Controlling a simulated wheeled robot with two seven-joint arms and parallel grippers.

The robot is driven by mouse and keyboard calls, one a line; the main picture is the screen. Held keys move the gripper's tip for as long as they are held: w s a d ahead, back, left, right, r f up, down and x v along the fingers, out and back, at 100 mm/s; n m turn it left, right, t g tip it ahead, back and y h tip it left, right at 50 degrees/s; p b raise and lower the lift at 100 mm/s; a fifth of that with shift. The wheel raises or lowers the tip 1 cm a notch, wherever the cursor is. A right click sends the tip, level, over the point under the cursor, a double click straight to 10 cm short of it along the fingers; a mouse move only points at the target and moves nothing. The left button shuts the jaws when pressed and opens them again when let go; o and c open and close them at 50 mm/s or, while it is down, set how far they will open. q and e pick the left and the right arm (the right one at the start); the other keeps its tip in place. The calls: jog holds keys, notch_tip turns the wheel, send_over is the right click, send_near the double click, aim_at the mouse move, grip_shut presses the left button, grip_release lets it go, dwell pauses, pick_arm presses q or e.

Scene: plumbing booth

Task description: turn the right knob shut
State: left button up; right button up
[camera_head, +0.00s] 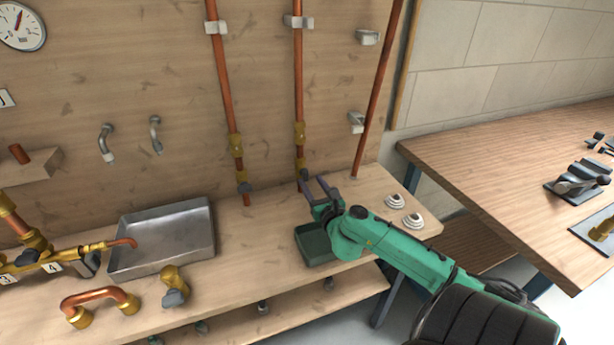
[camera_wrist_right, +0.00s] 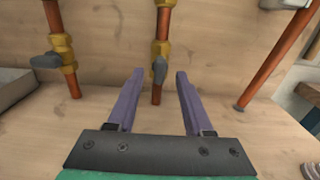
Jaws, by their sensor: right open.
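The right knob is a small grey handle (camera_wrist_right: 160,70) on a brass valve (camera_wrist_right: 160,50) on the right of two vertical copper pipes. It hangs downward in the right wrist view, seen between and beyond my fingertips. In the head view the same brass valve (camera_head: 299,135) shows, with the knob partly hidden near my fingers. My right gripper (camera_head: 315,180) is open and empty in front of this pipe, its two purple fingers pointing at the wall. I see no contact with the knob. My left gripper is not in view.
A left pipe valve (camera_wrist_right: 62,50) has its grey handle turned sideways (camera_wrist_right: 45,61). A bare copper pipe (camera_head: 375,90) slants at the right. A green tray (camera_head: 310,247) lies below my gripper, and a metal sink (camera_head: 205,255) stands left. White fittings (camera_head: 412,220) sit right.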

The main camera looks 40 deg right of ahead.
aim_at(308, 173)
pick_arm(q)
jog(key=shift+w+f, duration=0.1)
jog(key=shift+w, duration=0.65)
pick_arm(e)
jog(key=shift+x, duration=2.1)
grip_shut()
jog(key=shift+r+m+p, duration=0.2)
jog(key=shift+m+p, duration=0.1)
jog(key=shift+p, duration=0.3)
jog(key=m+p, duration=0.3)
jog(key=p, duration=0.2)
jog(key=shift+d+r+p, duration=0.1)
jog(key=shift+d+p, duration=0.05)
jog(key=shift+p, duration=0.15)
jog(key=shift+s+m+p, duration=0.15)
jog(key=shift+m+p, duration=0.15)
jog(key=shift+m, duration=0.2)
pick_arm(q)
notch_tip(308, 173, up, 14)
jog(key=p, duration=0.6)
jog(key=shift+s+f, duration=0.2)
pick_arm(e)
jog(key=shift+d+f+m, duration=0.15)
jog(key=shift+m, duration=2.05)
jog(key=shift+d+f+m, duration=0.15)
jog(key=shift+m, duration=2.05)
jog(key=shift+d+f+m, duration=0.1)
jog(key=shift+f+m, duration=0.05)
jog(key=shift+m, duration=2.05)
